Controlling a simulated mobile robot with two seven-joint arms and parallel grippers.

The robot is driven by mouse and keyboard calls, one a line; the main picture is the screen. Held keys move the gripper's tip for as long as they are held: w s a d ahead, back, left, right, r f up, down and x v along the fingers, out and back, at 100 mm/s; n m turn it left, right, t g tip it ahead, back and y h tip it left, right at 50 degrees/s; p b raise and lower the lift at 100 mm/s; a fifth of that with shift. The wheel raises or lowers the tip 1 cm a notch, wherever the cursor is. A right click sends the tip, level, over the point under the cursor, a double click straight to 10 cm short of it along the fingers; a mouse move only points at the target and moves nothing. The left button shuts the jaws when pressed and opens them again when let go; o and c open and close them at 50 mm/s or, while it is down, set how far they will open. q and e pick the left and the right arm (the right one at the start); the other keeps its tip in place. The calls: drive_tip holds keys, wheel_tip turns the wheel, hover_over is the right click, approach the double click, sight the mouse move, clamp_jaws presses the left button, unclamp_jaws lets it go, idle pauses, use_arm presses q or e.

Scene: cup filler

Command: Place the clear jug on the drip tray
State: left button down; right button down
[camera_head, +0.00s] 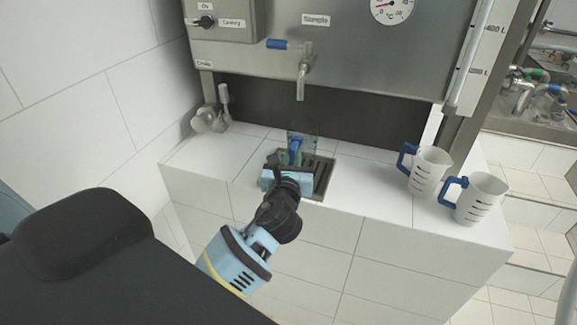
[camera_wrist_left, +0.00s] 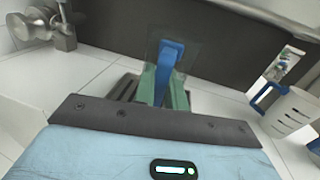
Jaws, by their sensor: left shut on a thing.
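The clear jug (camera_head: 303,142) with a blue handle stands roughly upright under the tap (camera_head: 302,80), over the dark slotted drip tray (camera_head: 320,188). My left gripper (camera_head: 293,160) is shut on the jug's blue handle. In the left wrist view the jug (camera_wrist_left: 183,60) is faint and see-through, and its handle (camera_wrist_left: 165,68) is between my green fingers (camera_wrist_left: 166,92). The drip tray (camera_wrist_left: 122,88) shows behind the fingers there. The jug's base is hidden, so I cannot tell whether it touches the tray. My right gripper is not in view.
Two white jugs with blue handles, one nearer the back (camera_head: 428,170) and one in front (camera_head: 478,198), stand at the right of the white tiled counter (camera_head: 375,200). A metal fitting (camera_head: 211,118) stands at the back left. The steel tank (camera_head: 350,45) hangs above.

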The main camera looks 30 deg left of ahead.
use_arm(q)
drive_tip(key=shift+w+a+f+b, duration=0.1)
drive_tip(key=shift+a+f+b, duration=0.1)
drive_tip(key=shift+f, duration=0.45)
drive_tip(key=shift+w+a+f+b, duration=0.1)
drive_tip(key=shift+a+f, duration=0.15)
drive_tip(key=shift+f, duration=0.4)
drive_tip(key=shift+w+a+f+b, duration=0.1)
drive_tip(key=shift+a+f, duration=0.1)
drive_tip(key=shift+f, duration=0.45)
drive_tip(key=shift+r, duration=0.1)
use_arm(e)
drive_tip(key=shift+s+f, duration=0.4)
use_arm(q)
drive_tip(key=c, duration=1.5)
unclamp_jaws()
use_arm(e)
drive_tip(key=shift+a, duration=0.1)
use_arm(q)
drive_tip(key=shift+o, duration=0.2)
